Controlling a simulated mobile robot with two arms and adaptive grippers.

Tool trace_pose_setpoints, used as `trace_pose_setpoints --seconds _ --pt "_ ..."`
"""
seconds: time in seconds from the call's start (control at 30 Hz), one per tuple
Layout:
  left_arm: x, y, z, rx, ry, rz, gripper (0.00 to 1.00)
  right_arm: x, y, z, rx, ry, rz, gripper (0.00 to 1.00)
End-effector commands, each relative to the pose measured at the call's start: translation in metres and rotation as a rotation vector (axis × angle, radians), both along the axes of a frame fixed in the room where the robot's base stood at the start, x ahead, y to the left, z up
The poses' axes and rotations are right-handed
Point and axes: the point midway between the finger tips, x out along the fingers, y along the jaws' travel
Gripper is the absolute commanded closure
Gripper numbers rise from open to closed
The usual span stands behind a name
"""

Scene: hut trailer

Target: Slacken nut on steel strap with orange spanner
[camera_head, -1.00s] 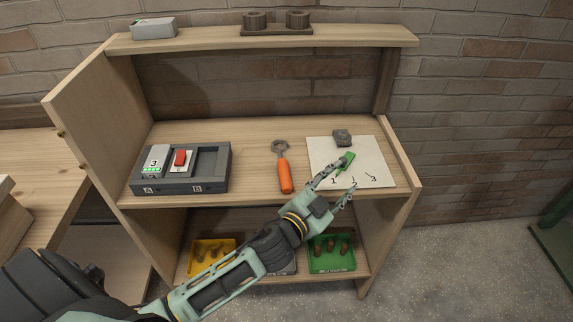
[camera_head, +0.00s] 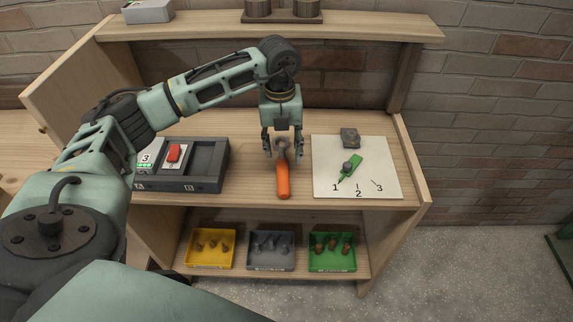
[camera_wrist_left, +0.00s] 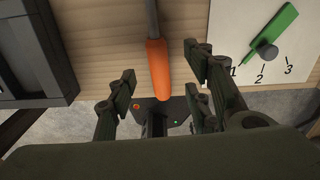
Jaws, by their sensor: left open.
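The orange spanner (camera_head: 283,182) lies on the middle shelf, its grey head toward the back and its orange handle toward the front edge. My left gripper (camera_head: 284,154) points down over it, open, with its fingers on either side of the spanner near the head. In the left wrist view the orange handle (camera_wrist_left: 158,72) shows between the spread fingers (camera_wrist_left: 160,84), with no visible grip on it. I cannot make out a steel strap with a nut in either view. My right gripper is not in view.
A white board (camera_head: 385,170) with a green pointer (camera_head: 350,168), marks 1 to 3 and a grey block (camera_head: 350,137) lies right of the spanner. A dark switch box (camera_head: 207,168) stands left. Yellow, grey and green bins (camera_head: 332,268) sit below. The upper shelf (camera_head: 380,28) overhangs behind.

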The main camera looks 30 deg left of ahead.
Motion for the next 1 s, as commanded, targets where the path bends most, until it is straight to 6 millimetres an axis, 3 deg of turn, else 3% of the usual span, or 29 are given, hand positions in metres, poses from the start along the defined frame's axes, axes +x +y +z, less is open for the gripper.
trace_pose_setpoints --seconds 0.1,0.6,0.9,1.0 --pt "-0.002 0.009 -0.006 0.030 0.011 0.018 0.54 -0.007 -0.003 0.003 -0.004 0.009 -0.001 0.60" --pt "0.001 0.003 -0.069 0.027 0.010 0.014 0.54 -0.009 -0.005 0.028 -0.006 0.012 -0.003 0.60" --pt "0.001 0.003 -0.075 0.026 0.008 0.012 0.54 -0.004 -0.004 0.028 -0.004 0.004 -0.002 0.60" --pt "0.001 0.003 -0.075 0.026 0.008 0.012 0.62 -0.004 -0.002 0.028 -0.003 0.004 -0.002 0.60"
